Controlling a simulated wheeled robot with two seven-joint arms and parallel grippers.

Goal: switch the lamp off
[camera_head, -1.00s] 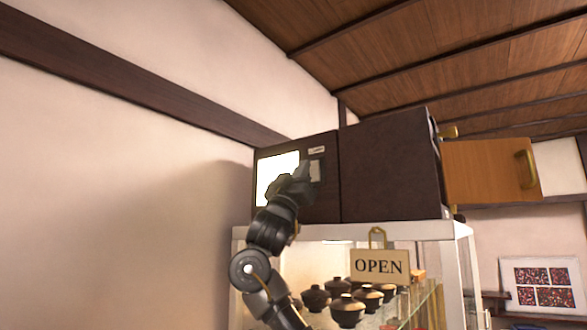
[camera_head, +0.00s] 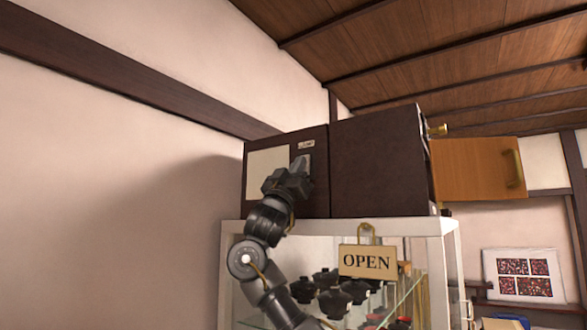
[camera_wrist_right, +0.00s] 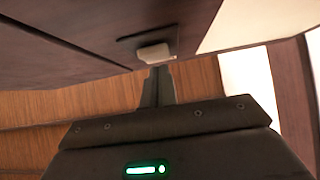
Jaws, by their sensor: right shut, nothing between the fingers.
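The lamp is a dark brown box with a pale front panel (camera_head: 267,173), standing on top of the glass showcase. The panel is unlit and looks dull cream; its edge also shows in the wrist view (camera_wrist_right: 250,22). A small pale switch (camera_wrist_right: 155,53) sits on a dark plate on the lamp's front, right of the panel. My right gripper (camera_head: 300,172) is shut and empty, raised in front of the lamp. Its fingertips are at the switch and partly hide it; I cannot tell if they touch it. My left gripper is out of view.
A dark cabinet (camera_head: 371,165) stands right beside the lamp, with an orange wooden door (camera_head: 470,170) swung open to the right. The white showcase (camera_head: 435,228) below holds several dark bowls, and an OPEN sign (camera_head: 367,262) hangs at its front. A plain wall is on the left.

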